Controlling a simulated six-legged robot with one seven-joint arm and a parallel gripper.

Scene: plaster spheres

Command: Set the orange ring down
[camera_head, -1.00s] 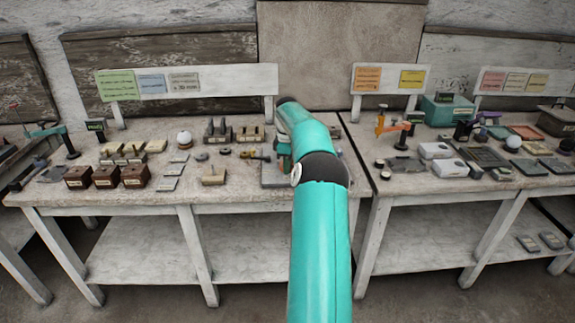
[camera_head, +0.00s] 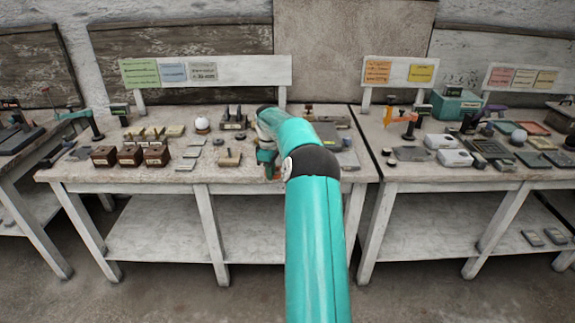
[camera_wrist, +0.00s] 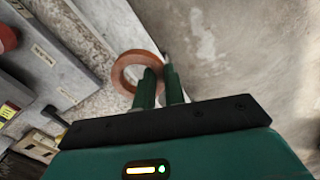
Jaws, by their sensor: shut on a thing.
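The orange ring (camera_wrist: 122,77) shows in the wrist view at the tips of my gripper (camera_wrist: 159,80). The two green fingers are close together and shut on the near right side of its rim. Beneath the ring lies the table's speckled edge, with the grey floor to the right. In the head view my gripper (camera_head: 268,170) is at the front edge of the left table (camera_head: 110,175), partly hidden by my teal arm. The ring is hardly visible there, only a small orange patch. I cannot tell whether the ring touches the tabletop.
A grey slab (camera_wrist: 60,45) with labels lies left of the ring in the wrist view. Brown boxes (camera_head: 130,156) and a white sphere (camera_head: 202,124) are farther left. The right table (camera_head: 455,178) is crowded.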

